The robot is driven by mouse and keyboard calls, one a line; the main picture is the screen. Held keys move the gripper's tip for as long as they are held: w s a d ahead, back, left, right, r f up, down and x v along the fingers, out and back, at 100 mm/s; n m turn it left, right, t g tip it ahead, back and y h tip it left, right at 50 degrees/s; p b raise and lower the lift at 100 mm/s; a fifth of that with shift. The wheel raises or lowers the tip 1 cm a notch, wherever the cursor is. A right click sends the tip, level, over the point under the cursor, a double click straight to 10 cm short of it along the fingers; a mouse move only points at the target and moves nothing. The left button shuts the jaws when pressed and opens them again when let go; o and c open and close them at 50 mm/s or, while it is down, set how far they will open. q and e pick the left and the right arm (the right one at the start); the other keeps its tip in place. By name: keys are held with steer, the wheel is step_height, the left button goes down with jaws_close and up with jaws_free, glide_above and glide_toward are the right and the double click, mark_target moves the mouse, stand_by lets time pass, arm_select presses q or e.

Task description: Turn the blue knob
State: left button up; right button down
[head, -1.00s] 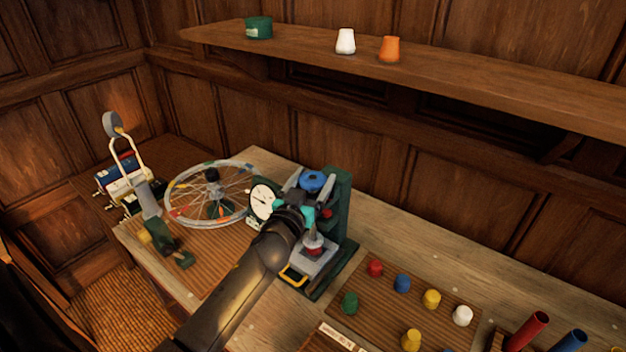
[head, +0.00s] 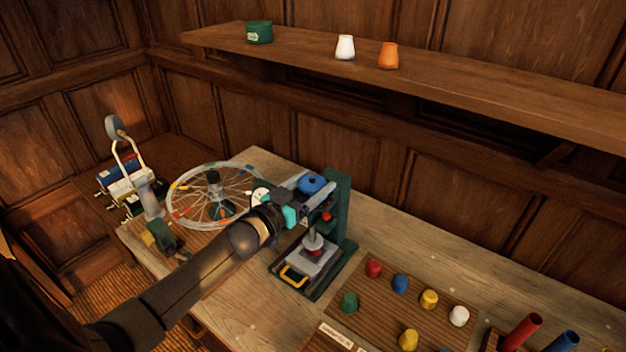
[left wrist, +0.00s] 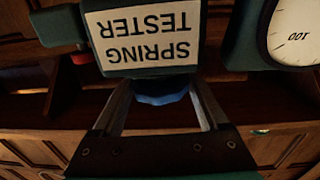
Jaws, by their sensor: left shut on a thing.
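The blue knob (head: 313,183) sits at the top of the dark green spring tester (head: 342,212), which stands on the bench. My left gripper (head: 311,190) is shut on the knob, with a finger on either side. In the left wrist view the knob (left wrist: 161,98) shows as a blue strip between the two fingers, mostly hidden under the upside-down "SPRING TESTER" label (left wrist: 150,38). The white dial (head: 261,193) is partly covered by my gripper in the head view. My right gripper is not in view.
A spoked wheel (head: 183,209) stands left of the tester. A board (head: 382,306) with several coloured pegs lies to the right. A shelf (head: 450,72) on the wall above holds a green tin (head: 259,33) and white and orange pots.

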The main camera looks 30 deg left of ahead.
arm_select(q)
steer(key=shift+m+g+h+b, duration=0.3)
steer(key=shift+m+h, duration=0.8)
steer(key=shift+h, duration=0.6)
steer(key=o, duration=1.3)
steer(key=shift+c, duration=0.2)
steer(key=v, duration=1.5)
steer(key=shift+a, duration=0.25)
